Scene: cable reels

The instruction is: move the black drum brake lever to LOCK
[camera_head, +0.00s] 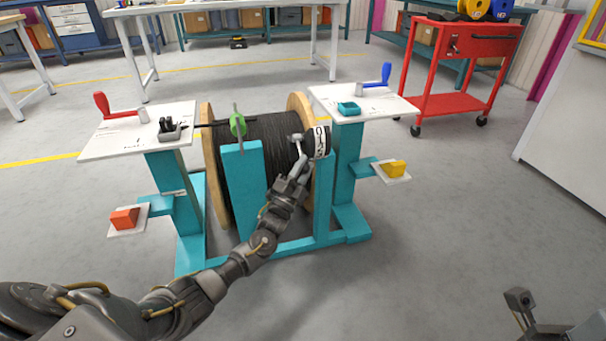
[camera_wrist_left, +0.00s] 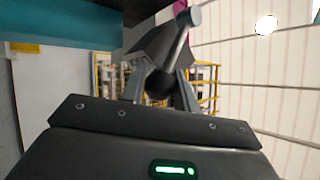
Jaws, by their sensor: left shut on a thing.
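The drum brake lever shows in the left wrist view as a metal rod (camera_wrist_left: 181,42) with a dark ball knob (camera_wrist_left: 159,84) at its near end. My left gripper (camera_wrist_left: 160,88) is shut on this knob. In the head view my left gripper (camera_head: 300,172) is at the right side of the cable drum (camera_head: 268,140), just below a small pale hub (camera_head: 297,138). A white label plate (camera_head: 322,138) with dark marks stands beside it; its words are too small to read. A dark end of my right arm (camera_head: 520,302) shows at the bottom right, its jaws unclear.
A teal stand (camera_head: 243,180) holds the drum. White side tables carry a red handle (camera_head: 103,104), a black clamp (camera_head: 171,130) and a blue handle (camera_head: 385,74). Orange (camera_head: 124,218) and yellow (camera_head: 396,169) blocks sit lower. A red cart (camera_head: 447,103) stands right; front floor is clear.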

